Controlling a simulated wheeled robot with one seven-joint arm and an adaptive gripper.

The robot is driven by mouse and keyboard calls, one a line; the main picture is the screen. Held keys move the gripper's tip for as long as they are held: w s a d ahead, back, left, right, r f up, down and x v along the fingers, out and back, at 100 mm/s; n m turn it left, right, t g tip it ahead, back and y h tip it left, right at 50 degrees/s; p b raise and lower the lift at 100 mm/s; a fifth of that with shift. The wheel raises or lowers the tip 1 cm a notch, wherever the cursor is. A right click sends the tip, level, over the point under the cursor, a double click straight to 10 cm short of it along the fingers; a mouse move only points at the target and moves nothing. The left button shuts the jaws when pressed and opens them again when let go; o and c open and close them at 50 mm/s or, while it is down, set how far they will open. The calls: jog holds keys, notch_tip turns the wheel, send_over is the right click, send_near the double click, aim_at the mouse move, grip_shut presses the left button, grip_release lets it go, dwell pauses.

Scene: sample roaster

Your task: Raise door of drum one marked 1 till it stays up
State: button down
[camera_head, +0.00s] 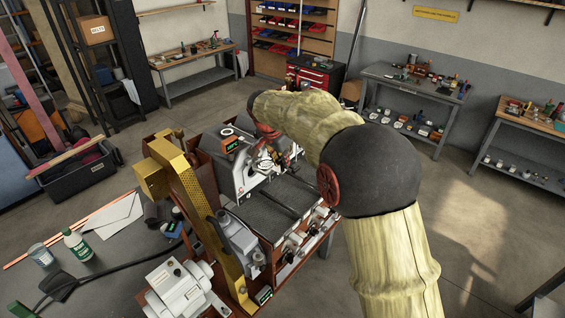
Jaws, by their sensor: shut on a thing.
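The sample roaster (285,200) stands on the bench with a white front plate (243,182) and a small display (231,145) above it. My arm reaches over from the right. The mark 1 cannot be read from here.
A yellow perforated guard (196,180) and a grey motor (180,285) stand left of the roaster. A green-and-white bottle (77,245) and a can (41,256) are on the bench. A black bin (80,172) is on the floor at left. The floor at right is clear.

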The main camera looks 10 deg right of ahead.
jog(key=shift+w+r, duration=0.15)
jog(key=shift+r, duration=0.15)
jog(key=c, duration=2.1)
grip_release()
jog(key=shift+c, duration=0.2)
jog(key=o, duration=0.4)
jog(key=shift+f, duration=0.2)
jog(key=shift+r, duration=0.1)
jog(key=v, duration=1.2)
